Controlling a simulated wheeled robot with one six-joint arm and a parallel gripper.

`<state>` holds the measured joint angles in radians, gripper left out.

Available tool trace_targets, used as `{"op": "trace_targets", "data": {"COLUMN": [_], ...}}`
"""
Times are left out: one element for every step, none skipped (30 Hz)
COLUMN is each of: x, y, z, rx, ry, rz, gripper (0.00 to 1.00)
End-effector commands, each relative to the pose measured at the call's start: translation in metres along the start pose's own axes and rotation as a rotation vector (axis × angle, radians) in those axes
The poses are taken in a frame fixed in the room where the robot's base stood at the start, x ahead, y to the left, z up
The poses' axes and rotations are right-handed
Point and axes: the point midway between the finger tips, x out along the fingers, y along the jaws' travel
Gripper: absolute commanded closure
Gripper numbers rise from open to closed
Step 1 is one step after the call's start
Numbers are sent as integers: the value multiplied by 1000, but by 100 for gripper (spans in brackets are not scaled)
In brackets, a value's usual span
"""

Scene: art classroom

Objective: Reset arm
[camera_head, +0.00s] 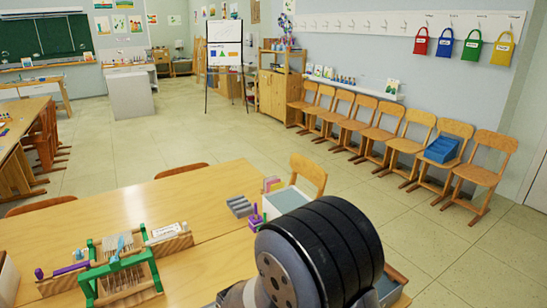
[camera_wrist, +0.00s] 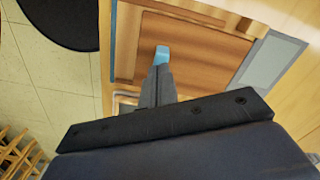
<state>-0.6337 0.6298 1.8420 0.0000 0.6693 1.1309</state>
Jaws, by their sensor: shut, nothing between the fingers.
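My gripper (camera_wrist: 161,56) shows in the wrist view, its dark fingers together and ending in a light blue tip. It is shut with nothing held. Behind the tip lies a brown wooden surface (camera_wrist: 205,45) with a paler raised border; I cannot tell how far the tip is from it. In the head view my dark arm joint fills the lower middle, and the gripper itself is not visible there.
The wooden table (camera_head: 205,200) bears a green-framed rack (camera_head: 122,275), grey blocks (camera_head: 240,206) and a pale tray (camera_head: 288,199). A small chair (camera_head: 308,174) stands behind it. A row of chairs lines the right wall; one holds a blue stepped object (camera_head: 441,149). The middle floor (camera_head: 215,135) is clear.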

Motion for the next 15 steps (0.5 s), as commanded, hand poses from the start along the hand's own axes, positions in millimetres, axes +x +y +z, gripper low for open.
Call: {"op": "trace_targets", "data": {"x": [1,2,1,1,0,-1,-2,-3,-6,-8,-11,-15,-18,-21,-26], "y": [1,1,1,1,1,1,1,1,0,0,0,0,0,0,0], "z": [0,0,0,0,0,0,0,0,0,0,0,0,0,0,0], "rx": [0,0,0,0,0,0,0,0,0,0,0,0,0,0,0], "ry": [-1,-1,-1,-1,-1,-1,-1,-1,-1,-1,0,0,0,0,0], "rz": [2,2,2,2,2,2,2,2,2,1,1,0,0,-1,-1], "gripper": [100,100,100,100,100,100,100,100,100,100,100,100,100,100,100]}}
